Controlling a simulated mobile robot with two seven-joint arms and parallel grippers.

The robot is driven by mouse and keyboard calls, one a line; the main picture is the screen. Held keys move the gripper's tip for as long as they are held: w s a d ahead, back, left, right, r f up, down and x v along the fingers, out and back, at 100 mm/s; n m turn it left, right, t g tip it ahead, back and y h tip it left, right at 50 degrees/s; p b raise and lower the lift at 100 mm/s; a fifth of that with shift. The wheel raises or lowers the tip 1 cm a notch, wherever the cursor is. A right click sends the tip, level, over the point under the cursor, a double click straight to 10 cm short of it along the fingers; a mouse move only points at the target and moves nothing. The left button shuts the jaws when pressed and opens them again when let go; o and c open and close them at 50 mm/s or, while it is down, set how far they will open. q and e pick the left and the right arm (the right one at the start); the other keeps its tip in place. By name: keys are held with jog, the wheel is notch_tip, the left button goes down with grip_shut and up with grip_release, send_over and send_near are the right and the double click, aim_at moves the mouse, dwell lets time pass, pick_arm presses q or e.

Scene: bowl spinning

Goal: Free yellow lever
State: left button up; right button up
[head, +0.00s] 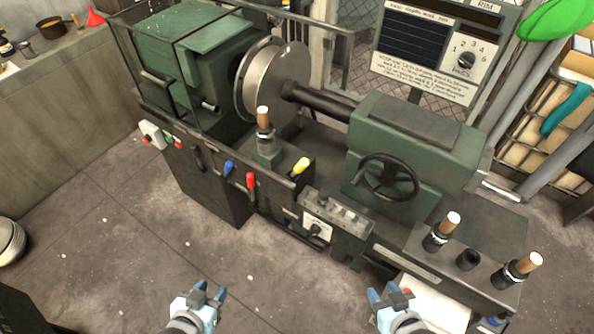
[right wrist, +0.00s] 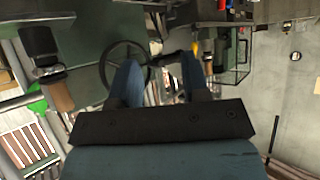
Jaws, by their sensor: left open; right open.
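The yellow lever (head: 301,166) has a yellow knob and sits on the front of the green lathe, right of the red lever (head: 250,180) and the blue lever (head: 229,167). My left gripper (head: 208,290) is open and empty in front of the lathe, low in the head view, well apart from the levers. My right gripper (head: 390,290) is open and empty at the lower middle right, also apart from the yellow lever. Its two blue fingers show spread in the right wrist view (right wrist: 160,80). I cannot make out the yellow lever clearly in the right wrist view.
The black handwheel (head: 385,178) and wooden-topped handles (head: 442,230) stick out on the lathe's right side. A control box (head: 153,135) is at its left. A sign panel (head: 440,45) stands behind. The floor (head: 110,230) in front is mostly clear.

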jog(key=shift+w, duration=0.1)
jog(key=shift+o, duration=1.1)
jog(key=w+a+t+y+b, duration=0.1)
jog(key=w+a+b, duration=0.1)
jog(key=w, duration=0.3)
jog(key=w+a+t+y+b, duration=0.1)
jog(key=w+a+b, duration=0.1)
jog(key=w, duration=0.2)
jog(key=w+a+f+t+b, duration=0.1)
jog(key=w+a+b, duration=0.1)
jog(key=w, duration=0.3)
jog(key=shift+w+a+y, duration=0.25)
jog(key=shift+w+y, duration=0.05)
jog(key=shift+y, duration=0.1)
jog(key=n+t+y+b, duration=0.1)
jog(key=y+b, duration=0.2)
jog(key=b, duration=0.1)
send_near(302, 164)
jog(key=x, duration=0.3)
jog(key=f+x, duration=0.1)
jog(key=x, duration=0.3)
jog(key=f+x, duration=0.1)
jog(key=x, duration=0.3)
jog(key=shift+w+d+p, duration=0.25)
jog(key=shift+w+p, duration=0.1)
jog(key=shift+w, duration=0.05)
grip_shut()
